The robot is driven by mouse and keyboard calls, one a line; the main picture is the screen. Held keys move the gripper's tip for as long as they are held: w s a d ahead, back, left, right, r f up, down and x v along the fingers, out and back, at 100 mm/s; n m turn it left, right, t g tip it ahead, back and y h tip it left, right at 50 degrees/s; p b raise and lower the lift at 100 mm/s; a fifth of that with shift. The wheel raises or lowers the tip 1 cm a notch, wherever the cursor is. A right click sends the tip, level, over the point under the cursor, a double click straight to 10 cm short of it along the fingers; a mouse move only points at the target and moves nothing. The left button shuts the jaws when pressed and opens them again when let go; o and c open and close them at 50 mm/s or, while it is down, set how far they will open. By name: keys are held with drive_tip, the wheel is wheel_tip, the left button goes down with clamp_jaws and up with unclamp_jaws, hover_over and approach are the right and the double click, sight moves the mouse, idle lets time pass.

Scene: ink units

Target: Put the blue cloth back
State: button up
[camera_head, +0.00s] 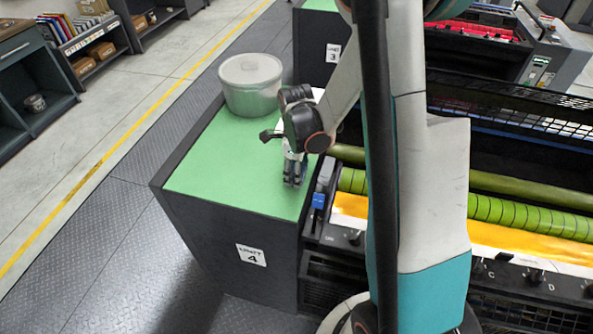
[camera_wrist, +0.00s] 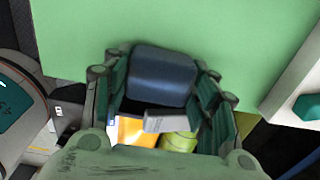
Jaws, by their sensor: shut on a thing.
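The blue cloth (camera_wrist: 163,75) shows in the wrist view as a dark blue folded bundle between the two fingers of my gripper (camera_wrist: 162,90). The finger pads press on both of its sides. In the head view my gripper (camera_head: 294,174) points down over the front right part of the green top (camera_head: 225,160) of the unit 4 cabinet, close to its right edge. The cloth cannot be made out there, hidden by the fingers. I cannot tell whether the cloth touches the green top.
A grey lidded tub (camera_head: 251,88) stands on the green top behind my gripper. The left part of the green top is clear.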

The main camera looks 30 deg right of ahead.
drive_tip(key=shift+f, duration=0.2)
drive_tip(key=o, duration=1.1)
drive_tip(key=shift+r, duration=0.1)
wheel_tip(320, 180, up, 12)
drive_tip(key=shift+r+p, duration=0.1)
drive_tip(key=shift+p, duration=0.8)
